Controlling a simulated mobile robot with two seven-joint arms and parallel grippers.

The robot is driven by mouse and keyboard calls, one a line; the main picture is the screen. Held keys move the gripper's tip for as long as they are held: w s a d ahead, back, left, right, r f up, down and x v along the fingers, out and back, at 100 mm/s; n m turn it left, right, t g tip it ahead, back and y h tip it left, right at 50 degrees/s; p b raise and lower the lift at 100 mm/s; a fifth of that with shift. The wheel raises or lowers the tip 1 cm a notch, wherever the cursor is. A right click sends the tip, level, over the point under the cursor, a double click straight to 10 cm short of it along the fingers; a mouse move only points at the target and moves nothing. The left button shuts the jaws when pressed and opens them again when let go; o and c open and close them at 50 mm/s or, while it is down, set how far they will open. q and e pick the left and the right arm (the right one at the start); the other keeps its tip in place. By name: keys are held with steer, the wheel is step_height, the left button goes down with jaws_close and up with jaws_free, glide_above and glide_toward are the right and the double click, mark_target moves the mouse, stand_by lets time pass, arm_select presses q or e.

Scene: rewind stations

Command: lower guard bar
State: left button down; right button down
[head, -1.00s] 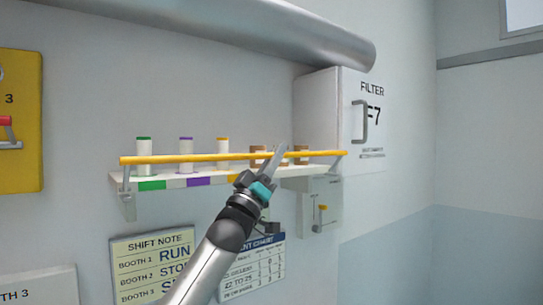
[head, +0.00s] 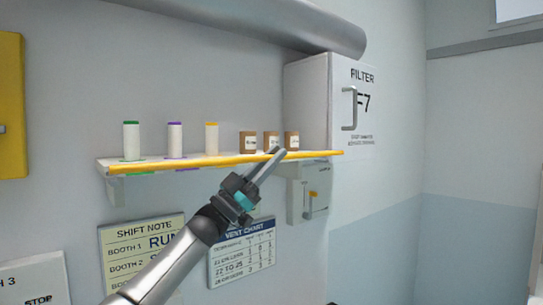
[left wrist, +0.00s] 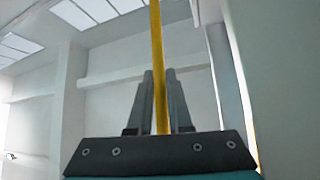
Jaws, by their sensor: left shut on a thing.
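The yellow guard bar (head: 215,160) runs along the front edge of the white wall shelf (head: 104,164), about level with the shelf board. My left gripper (head: 272,157) reaches up from below and is shut on the bar right of its middle. In the left wrist view the bar (left wrist: 157,60) passes between the two fingers of my left gripper (left wrist: 159,90). My right gripper is in neither view.
White spools (head: 131,141) with coloured bands and several small brown boxes (head: 271,142) stand on the shelf behind the bar. A white filter cabinet (head: 309,92) is at the shelf's right end. A small grey box (head: 315,190) with a yellow-tipped lever hangs below.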

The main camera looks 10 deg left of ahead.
arm_select(q)
steer(key=shift+f, duration=0.1)
stand_by(0.4)
steer(key=c, duration=0.9)
jaws_free()
steer(key=shift+o, duration=0.2)
steer(key=shift+s+a+f, duration=0.1)
steer(key=shift+a+f, duration=0.1)
steer(key=shift+f, duration=0.1)
steer(key=b+v, duration=0.4)
steer(key=v, duration=1)
steer(key=shift+s, duration=0.15)
steer(key=shift+a+f, duration=0.1)
steer(key=shift+f, duration=0.05)
